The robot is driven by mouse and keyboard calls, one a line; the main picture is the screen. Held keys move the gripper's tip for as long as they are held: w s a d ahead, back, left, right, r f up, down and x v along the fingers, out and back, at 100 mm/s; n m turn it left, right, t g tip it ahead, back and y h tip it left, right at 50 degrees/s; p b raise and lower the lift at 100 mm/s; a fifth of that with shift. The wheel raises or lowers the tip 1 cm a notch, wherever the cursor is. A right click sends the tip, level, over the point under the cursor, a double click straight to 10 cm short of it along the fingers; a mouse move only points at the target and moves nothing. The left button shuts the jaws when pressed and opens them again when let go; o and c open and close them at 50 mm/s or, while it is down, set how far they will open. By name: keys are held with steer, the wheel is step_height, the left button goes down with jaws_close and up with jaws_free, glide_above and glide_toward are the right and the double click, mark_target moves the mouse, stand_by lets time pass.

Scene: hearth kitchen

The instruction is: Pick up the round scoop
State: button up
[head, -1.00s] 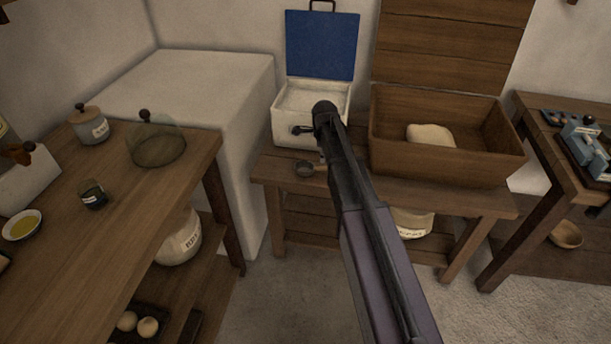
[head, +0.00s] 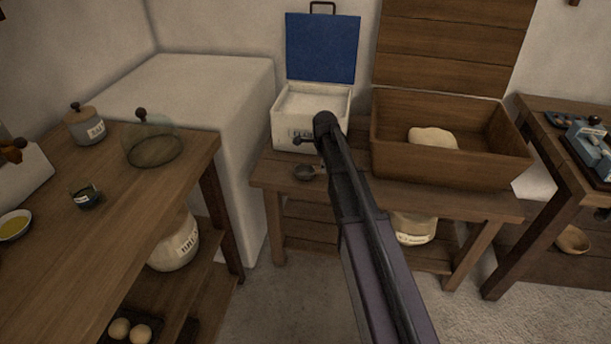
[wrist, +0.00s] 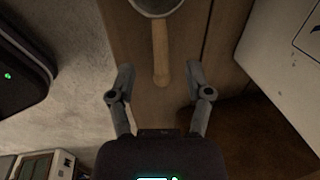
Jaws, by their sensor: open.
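The round scoop (head: 305,172) lies on the low wooden bench (head: 262,178), in front of the white flour box. My gripper is open and empty. Its two fingers stand apart on either side of the handle's line, with the handle's end between the fingertips in the picture. I cannot tell the height gap.
The white flour box (head: 283,131) with its blue lid (head: 321,47) raised stands behind the scoop. A wooden trough (head: 447,167) holding pale dough (head: 433,138) stands to the right. A wooden table (head: 110,225) with jars and a glass dome (head: 152,148) is at the left.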

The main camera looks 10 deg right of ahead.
mark_target(316, 172)
steer(key=shift+f, duration=0.1)
steer(key=shift+w+d+f+b, duration=0.1)
steer(key=shift+w+f+b, duration=0.1)
steer(key=shift+f+b, duration=0.65)
steer(key=shift+w+d+f+b, duration=0.15)
steer(key=shift+f+b, duration=0.65)
steer(key=shift+b, duration=0.05)
steer(key=shift+w+d+f+b, duration=0.1)
steer(key=shift+w+f+b, duration=0.1)
steer(key=shift+f+b, duration=0.65)
jaws_close()
